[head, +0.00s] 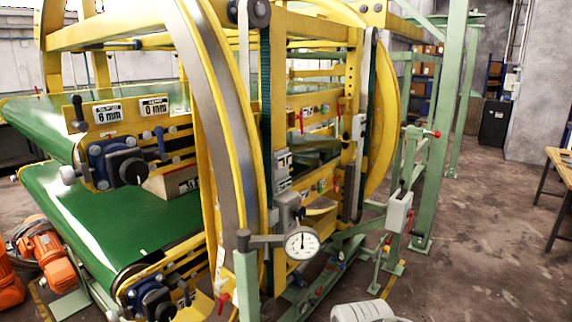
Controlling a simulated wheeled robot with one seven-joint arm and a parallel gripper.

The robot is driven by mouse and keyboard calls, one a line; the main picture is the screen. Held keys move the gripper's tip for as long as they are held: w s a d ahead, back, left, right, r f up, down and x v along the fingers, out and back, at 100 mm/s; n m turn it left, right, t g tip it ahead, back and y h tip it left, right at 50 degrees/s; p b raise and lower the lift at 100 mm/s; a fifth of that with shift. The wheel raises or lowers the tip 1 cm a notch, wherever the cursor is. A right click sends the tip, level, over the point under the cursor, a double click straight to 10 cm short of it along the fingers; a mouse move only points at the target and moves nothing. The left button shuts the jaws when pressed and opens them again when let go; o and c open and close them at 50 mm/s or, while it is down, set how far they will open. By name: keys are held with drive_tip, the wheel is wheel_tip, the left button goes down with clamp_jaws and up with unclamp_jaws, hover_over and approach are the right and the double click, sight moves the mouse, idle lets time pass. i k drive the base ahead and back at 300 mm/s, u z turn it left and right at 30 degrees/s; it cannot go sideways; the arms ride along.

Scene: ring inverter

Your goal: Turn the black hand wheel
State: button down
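A black hand wheel (131,171) sits on a blue mount at the near end of the upper green belt (50,125). A second, similar black wheel (156,303) sits on a blue mount lower down, near the bottom edge. A round black part (256,12) is fixed high on the yellow ring (222,120); I cannot tell if it turns. The picture does not show which wheel the task means.
A dial gauge (302,243) and a green post (247,285) stand in front of the ring. A grey box with a red knob (397,212) is right of them. Orange motors (45,250) lie at left. The floor at right is clear up to a wooden table (560,165).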

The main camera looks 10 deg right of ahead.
sight(299, 211)
drive_tip(key=k, duration=1.5)
drive_tip(key=z, duration=0.9)
drive_tip(key=i, duration=2.35)
